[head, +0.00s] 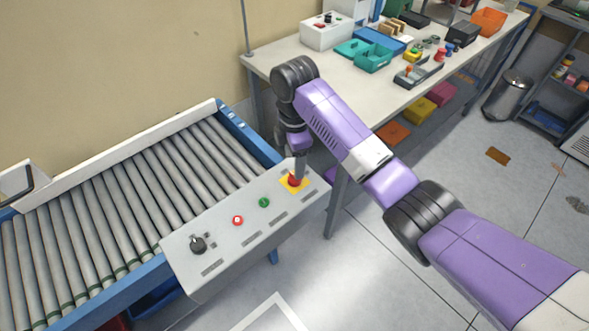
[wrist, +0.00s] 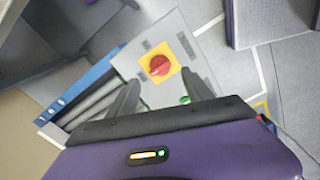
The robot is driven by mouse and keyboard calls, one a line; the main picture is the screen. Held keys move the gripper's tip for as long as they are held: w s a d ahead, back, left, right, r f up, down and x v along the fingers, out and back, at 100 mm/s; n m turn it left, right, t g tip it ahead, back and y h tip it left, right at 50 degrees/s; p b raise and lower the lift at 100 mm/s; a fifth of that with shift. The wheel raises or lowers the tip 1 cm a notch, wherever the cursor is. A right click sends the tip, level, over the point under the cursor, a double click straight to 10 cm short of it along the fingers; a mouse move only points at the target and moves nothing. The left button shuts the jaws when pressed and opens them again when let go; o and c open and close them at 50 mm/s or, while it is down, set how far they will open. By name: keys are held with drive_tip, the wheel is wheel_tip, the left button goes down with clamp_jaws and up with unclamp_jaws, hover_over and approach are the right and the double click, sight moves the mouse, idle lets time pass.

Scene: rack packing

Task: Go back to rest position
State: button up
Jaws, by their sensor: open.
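My gripper (wrist: 161,92) is open in the wrist view, with its two dark fingers apart and nothing seen between them. Ahead of the fingers is a red rotary knob (wrist: 159,65) on a yellow plate, on the grey control panel (wrist: 180,28). In the head view my purple arm reaches in from the lower right and bends down over the right end of the control panel (head: 215,255). The red knob (head: 294,180) shows there just below my wrist. The fingertips are hard to make out in that view, so I cannot tell whether they touch the knob.
A roller conveyor (head: 130,200) with blue rails lies left of the panel. A workbench (head: 335,75) behind the arm holds teal bins (head: 373,58), a grey tray (head: 418,72) and other parts. A metal trash can (head: 508,95) stands at right. Floor is open in front.

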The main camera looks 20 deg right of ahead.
drive_tip(key=shift+r, duration=0.75)
